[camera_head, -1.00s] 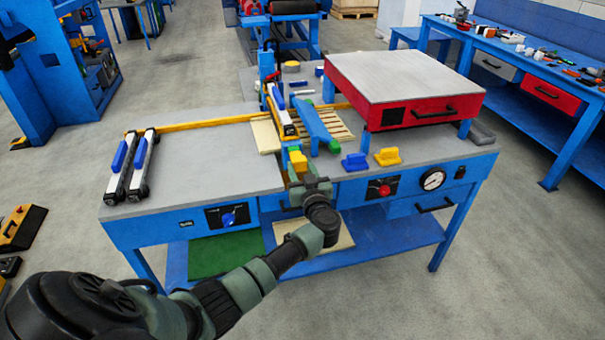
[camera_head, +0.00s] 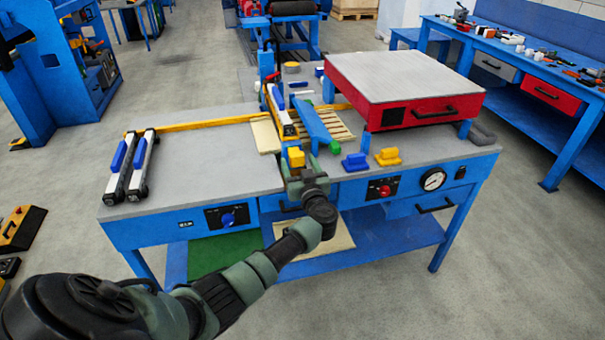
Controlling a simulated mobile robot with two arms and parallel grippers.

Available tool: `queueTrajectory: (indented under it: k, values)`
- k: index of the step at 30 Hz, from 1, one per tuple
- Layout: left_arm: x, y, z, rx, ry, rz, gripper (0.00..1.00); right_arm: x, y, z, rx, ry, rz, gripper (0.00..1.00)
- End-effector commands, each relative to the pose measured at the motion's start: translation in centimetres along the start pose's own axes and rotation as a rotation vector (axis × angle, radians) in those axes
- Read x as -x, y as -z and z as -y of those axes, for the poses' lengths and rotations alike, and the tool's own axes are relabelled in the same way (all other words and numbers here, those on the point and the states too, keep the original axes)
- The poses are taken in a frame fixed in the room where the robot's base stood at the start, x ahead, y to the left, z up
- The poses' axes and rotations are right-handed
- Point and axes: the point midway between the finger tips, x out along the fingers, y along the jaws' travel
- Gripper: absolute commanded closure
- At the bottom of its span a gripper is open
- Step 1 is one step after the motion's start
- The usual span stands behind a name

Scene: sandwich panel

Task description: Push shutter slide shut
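I cannot tell for certain which part is the shutter slide. A slanted blue bar (camera_head: 317,122) with a green end (camera_head: 334,147) lies on the middle of the workbench (camera_head: 215,160). To its left stands a white and black rail (camera_head: 283,112) with a blue strip. A yellow block (camera_head: 296,157) sits at the bench's front edge, below the rail. My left gripper (camera_head: 292,172) is at this front edge, right by the yellow block. Its fingers are small and partly hidden, so contact and opening cannot be told. My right gripper is not in view.
A red box with a grey top (camera_head: 405,85) stands on the right of the bench. Blue (camera_head: 355,162) and yellow (camera_head: 388,157) blocks lie in front of it. Two rails with blue handles (camera_head: 130,165) lie at the left.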

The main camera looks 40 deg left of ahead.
Motion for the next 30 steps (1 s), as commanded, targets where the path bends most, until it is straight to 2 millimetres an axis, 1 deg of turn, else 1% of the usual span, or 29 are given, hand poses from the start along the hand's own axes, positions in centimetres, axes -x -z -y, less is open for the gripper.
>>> queueTrajectory:
  k: [4,7,15,30]
  values:
    - [0.1,0.0,0.0,0.000,0.000,0.001,0.35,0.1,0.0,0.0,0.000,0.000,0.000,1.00]
    - [0.7,0.2,0.0,-0.001,-0.001,0.001,0.35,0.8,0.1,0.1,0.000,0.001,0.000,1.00]
    - [2.9,0.3,0.0,0.000,-0.001,0.002,0.35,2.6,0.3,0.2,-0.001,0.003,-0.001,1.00]
    - [6.9,0.1,0.0,0.000,0.000,0.003,0.35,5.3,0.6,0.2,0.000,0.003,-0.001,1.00]
